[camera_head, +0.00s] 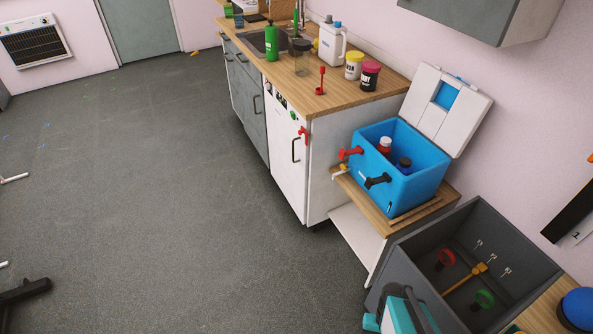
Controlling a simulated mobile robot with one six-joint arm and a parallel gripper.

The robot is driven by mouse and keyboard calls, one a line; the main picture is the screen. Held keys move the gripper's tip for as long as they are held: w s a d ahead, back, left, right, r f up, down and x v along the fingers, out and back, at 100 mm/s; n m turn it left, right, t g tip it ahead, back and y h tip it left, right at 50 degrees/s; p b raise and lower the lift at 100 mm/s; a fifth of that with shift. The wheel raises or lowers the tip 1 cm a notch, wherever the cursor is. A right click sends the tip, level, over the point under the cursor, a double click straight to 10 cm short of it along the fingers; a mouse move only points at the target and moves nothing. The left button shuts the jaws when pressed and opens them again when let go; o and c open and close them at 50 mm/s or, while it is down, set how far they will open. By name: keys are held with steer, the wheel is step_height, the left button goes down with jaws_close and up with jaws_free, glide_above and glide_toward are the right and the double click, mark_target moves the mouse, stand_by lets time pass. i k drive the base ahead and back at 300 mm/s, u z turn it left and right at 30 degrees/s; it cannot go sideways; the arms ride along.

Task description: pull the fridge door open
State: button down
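A white under-counter unit (287,165) stands at the near end of the kitchen counter. It looks like the fridge, though I cannot be sure from this view. Its front door appears shut, with a dark vertical handle (295,149) on it. A small control strip (280,99) runs above the door, and a red item (303,134) hangs near its top right corner.
A blue cooler box (408,185) with its lid raised stands right of the unit on a low wooden-topped stand. A grey open bin (430,290) is nearer. Bottles and jars stand on the wooden counter (330,98). The grey floor (180,200) left of the unit is clear.

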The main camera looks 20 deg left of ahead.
mark_target(289, 154)
steer(key=z, duration=0.4)
steer(key=k, duration=0.15)
steer(key=u, duration=1.1)
steer(key=i, duration=0.55)
steer(key=u, duration=2.55)
steer(key=i, duration=0.15)
steer(key=z, duration=1.2)
